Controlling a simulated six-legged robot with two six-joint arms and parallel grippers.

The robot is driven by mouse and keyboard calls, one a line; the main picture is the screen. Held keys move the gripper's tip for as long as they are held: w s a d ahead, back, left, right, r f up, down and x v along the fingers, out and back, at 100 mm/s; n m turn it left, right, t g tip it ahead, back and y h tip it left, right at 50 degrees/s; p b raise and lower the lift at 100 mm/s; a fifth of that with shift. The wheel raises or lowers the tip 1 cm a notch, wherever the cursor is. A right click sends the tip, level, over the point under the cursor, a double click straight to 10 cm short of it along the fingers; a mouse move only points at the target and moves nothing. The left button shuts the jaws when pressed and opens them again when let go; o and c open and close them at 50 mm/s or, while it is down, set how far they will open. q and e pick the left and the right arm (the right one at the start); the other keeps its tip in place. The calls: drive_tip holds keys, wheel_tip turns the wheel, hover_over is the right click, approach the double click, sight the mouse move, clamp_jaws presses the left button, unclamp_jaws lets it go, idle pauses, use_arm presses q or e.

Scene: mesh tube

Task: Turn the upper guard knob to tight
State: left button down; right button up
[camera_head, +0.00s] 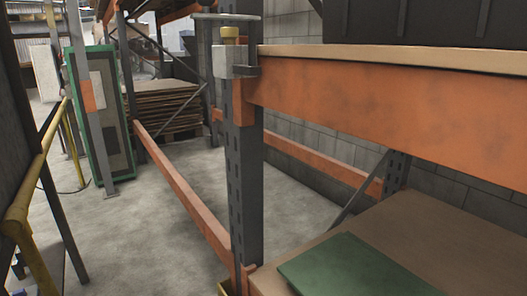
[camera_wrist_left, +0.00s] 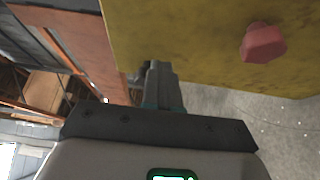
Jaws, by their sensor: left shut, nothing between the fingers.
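In the left wrist view a red faceted knob (camera_wrist_left: 263,42) sits on a flat yellow panel (camera_wrist_left: 190,35), toward the upper right. I cannot tell whether this is the upper guard knob, as no second knob shows on the panel. My left gripper (camera_wrist_left: 158,72) is shut and empty, with its fingers in front of the panel's lower left edge, left of the knob and apart from it in the picture. The knob's setting cannot be read. In the head view neither gripper shows, and the red knob is not visible.
A grey rack upright (camera_head: 243,170) carries an orange beam (camera_head: 400,108). A small yellow fitting (camera_head: 229,34) tops a grey block on the upright. A green sheet (camera_head: 350,272) lies on the lower shelf. A yellow rail (camera_head: 35,190) stands at left. Concrete floor is clear between.

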use_arm(q)
drive_tip(key=shift+r, duration=0.15)
drive_tip(key=s+a+p, duration=0.3)
drive_tip(key=s+a, duration=0.1)
drive_tip(key=shift+a+f+p, duration=0.2)
drive_tip(key=shift+a+p, duration=0.1)
idle(0.3)
